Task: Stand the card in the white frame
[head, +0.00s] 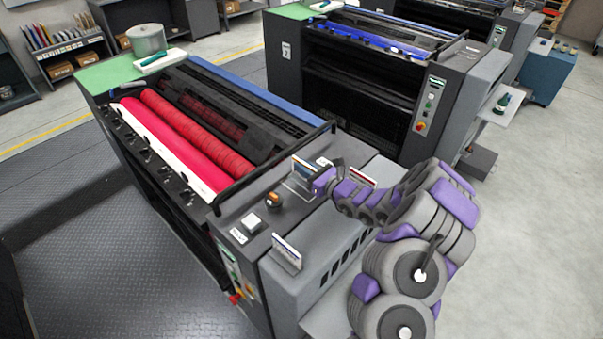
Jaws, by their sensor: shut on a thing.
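My gripper (316,183) is at the end of my purple and grey arm, over the near end of the closest ink unit. It is shut on a small card (303,167) with a coloured face, held roughly upright. The fingertips are small and partly hidden by the arm.
Another small card in a holder (287,251) stands at the unit's front edge. A red-marked card (361,178) stands behind my wrist. A black rail (275,164) borders the rollers.

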